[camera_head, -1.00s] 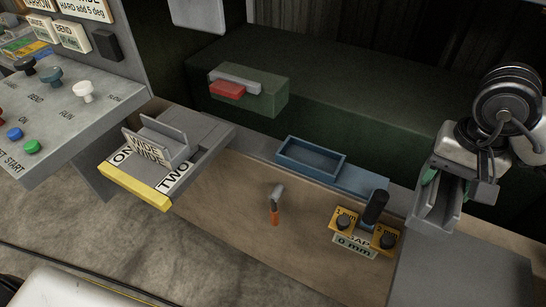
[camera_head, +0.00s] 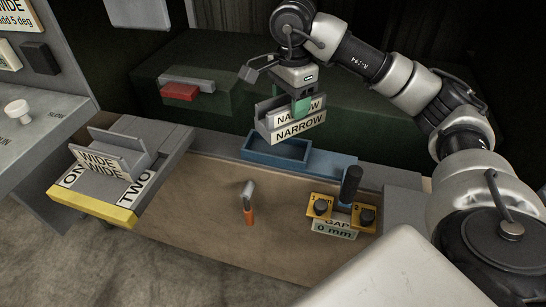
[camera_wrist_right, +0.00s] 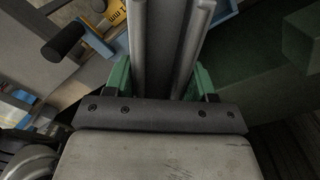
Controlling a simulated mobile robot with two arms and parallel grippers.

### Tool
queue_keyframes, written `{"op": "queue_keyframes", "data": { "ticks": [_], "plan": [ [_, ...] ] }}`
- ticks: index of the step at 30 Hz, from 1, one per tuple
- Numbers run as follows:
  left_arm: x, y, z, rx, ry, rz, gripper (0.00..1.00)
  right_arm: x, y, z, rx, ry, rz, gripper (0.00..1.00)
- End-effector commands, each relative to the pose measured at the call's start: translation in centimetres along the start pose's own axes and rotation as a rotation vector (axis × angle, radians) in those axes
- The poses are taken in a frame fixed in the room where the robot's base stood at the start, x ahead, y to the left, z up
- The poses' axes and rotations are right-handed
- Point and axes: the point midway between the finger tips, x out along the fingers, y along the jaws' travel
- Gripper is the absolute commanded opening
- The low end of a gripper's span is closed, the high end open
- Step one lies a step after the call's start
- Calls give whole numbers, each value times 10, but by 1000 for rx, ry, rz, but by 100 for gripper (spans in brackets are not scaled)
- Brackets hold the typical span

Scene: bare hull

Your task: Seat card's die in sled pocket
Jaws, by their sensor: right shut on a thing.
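My right gripper (camera_head: 301,104), with green fingertips, is shut on the grey die labelled NARROW (camera_head: 296,131). It holds this die in the air above the blue tray (camera_head: 293,155). In the right wrist view, the die's two grey walls (camera_wrist_right: 190,45) run between the green fingers (camera_wrist_right: 162,78). The sled (camera_head: 92,207), with a yellow front edge, is at the left. A grey die labelled WIDE (camera_head: 105,164) sits on it, between the labels ON, partly covered, and TWO. The card (camera_head: 8,38) is cut off at the upper left edge. My left gripper is not in view.
An orange-handled tool (camera_head: 249,208) lies on the brown bench. A black handle (camera_head: 350,185) stands by yellow blocks (camera_head: 320,207) and a GAP 0 mm label (camera_head: 334,228). A green housing (camera_head: 225,97) with a red block (camera_head: 180,92) is behind.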

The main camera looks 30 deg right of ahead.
Motion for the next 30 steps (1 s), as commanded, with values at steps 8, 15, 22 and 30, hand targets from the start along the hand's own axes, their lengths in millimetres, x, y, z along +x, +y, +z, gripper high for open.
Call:
{"op": "queue_keyframes", "data": {
  "ticks": [8, 15, 22, 30],
  "plan": [
    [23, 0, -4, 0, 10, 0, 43, 9, -2, -80, 659, -9, -13, 0],
    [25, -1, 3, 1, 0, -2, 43, 11, -2, -97, 854, -13, -15, 0],
    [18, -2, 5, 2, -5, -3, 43, 33, -19, -60, 855, -14, -14, 0],
    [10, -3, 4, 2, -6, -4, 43, 63, -40, -14, 855, -14, -14, 0]
  ]
}}
